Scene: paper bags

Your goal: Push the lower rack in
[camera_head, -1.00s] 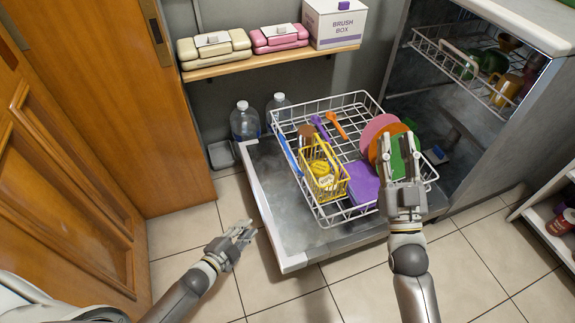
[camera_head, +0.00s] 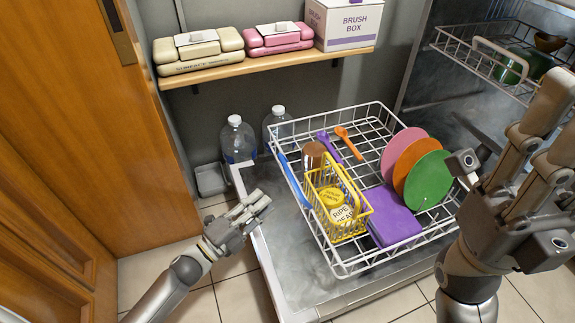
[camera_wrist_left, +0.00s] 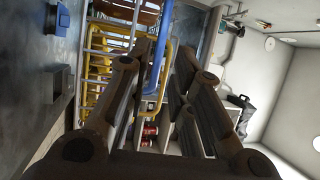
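The lower rack (camera_head: 345,270), a white wire basket, stands pulled out over the dishwasher's lowered door (camera_head: 290,284). It holds pink, orange and green plates (camera_head: 430,182), a yellow basket (camera_head: 352,232), a purple block (camera_head: 393,215) and utensils. My left gripper (camera_head: 259,203) is open and empty, left of the rack by the door's edge, apart from the rack. The left wrist view shows its spread fingers (camera_wrist_left: 172,62) with yellow and blue rack items beyond. My right gripper (camera_head: 562,122) is open at the right, close to the camera, and covers the rack's right corner.
The upper rack (camera_head: 470,55) with dishes hangs inside the dishwasher at upper right. A shelf (camera_head: 270,61) with cases and a brush box (camera_head: 345,22) is on the wall. Bottles (camera_head: 237,140) stand behind the rack. A wooden door (camera_head: 90,130) is at left.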

